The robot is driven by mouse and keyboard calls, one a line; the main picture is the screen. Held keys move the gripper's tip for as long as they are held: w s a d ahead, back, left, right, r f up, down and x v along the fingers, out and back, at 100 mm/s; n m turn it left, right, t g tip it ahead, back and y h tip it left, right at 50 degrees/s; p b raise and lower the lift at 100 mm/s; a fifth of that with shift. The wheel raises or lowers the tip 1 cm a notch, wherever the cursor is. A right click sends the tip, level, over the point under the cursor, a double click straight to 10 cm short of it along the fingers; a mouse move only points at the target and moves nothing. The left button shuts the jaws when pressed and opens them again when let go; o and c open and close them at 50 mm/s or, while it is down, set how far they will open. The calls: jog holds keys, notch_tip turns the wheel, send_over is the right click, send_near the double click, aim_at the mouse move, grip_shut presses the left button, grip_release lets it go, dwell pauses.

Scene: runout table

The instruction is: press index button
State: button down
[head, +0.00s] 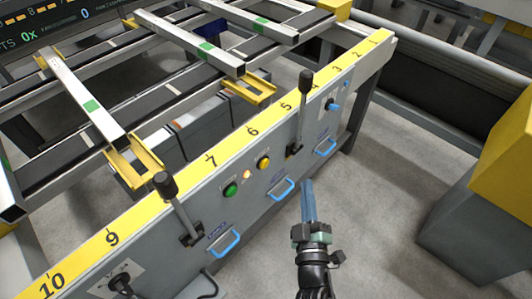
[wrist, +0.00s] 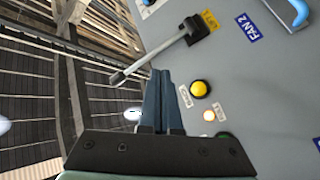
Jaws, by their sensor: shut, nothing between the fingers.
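A yellow button (head: 263,162) and a green button (head: 231,189) sit on the grey front panel (head: 262,205), with a small lit amber lamp (head: 246,175) between them. In the wrist view the yellow button (wrist: 199,88) is right of my fingertips, beside a small label too blurred to read surely. The lamp (wrist: 209,115) is below it, and the green button is partly hidden by my gripper. My gripper (head: 308,184) is shut and empty, in front of the panel and right of the buttons. In the wrist view its blue fingers (wrist: 164,76) appear apart from the yellow button.
Two black-knobbed levers (head: 301,105) (head: 178,205) stick up from the panel. Blue handles (head: 283,188) (head: 224,243) (head: 325,147) project below the buttons. A numbered yellow rail (head: 232,141) tops the panel. The floor at right is clear up to a yellow-topped grey cabinet (head: 462,215).

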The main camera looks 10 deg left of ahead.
aim_at(264, 164)
jog(key=shift+s+a+f, duration=0.2)
jog(key=shift+s+f, duration=0.3)
jog(key=shift+f, duration=0.3)
jog(key=shift+a, duration=0.1)
jog(key=w+a+b, duration=0.5)
jog(key=a, duration=0.2)
jog(key=shift+w+b, duration=0.15)
jog(key=shift+b, duration=0.15)
jog(key=shift+r, duration=0.1)
dwell(1.4)
jog(key=shift+w+a, duration=0.25)
jog(key=shift+a, duration=0.1)
